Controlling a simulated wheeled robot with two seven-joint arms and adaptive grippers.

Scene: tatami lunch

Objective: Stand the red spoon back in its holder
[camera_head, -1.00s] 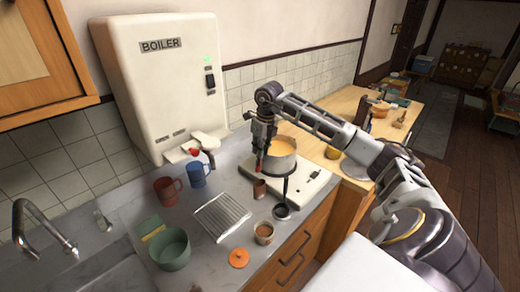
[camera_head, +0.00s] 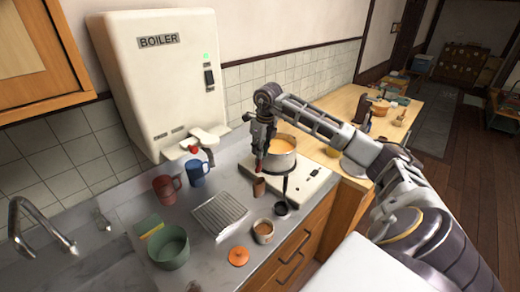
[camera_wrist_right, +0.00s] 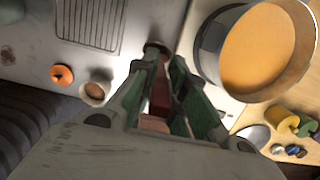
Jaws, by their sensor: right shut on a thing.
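My right gripper (camera_head: 260,154) is above the counter beside the pot and is shut on the red spoon (camera_head: 258,167). In the right wrist view the red spoon (camera_wrist_right: 160,98) lies between the two green fingers. The small brown holder (camera_head: 259,187) stands on the counter directly below the gripper. In the right wrist view the holder (camera_wrist_right: 155,47) shows just past the fingertips, partly hidden by them. I cannot tell whether the spoon's lower end is above the holder's rim or inside it. My left gripper is not in view.
A pot of orange soup (camera_head: 281,155) sits on the white stove (camera_head: 312,185) close right of the gripper. A small cup (camera_head: 263,232), an orange lid (camera_head: 238,256), a drain rack (camera_head: 219,213), red mug (camera_head: 165,188), blue mug (camera_head: 196,174) and green bowl (camera_head: 168,247) stand around.

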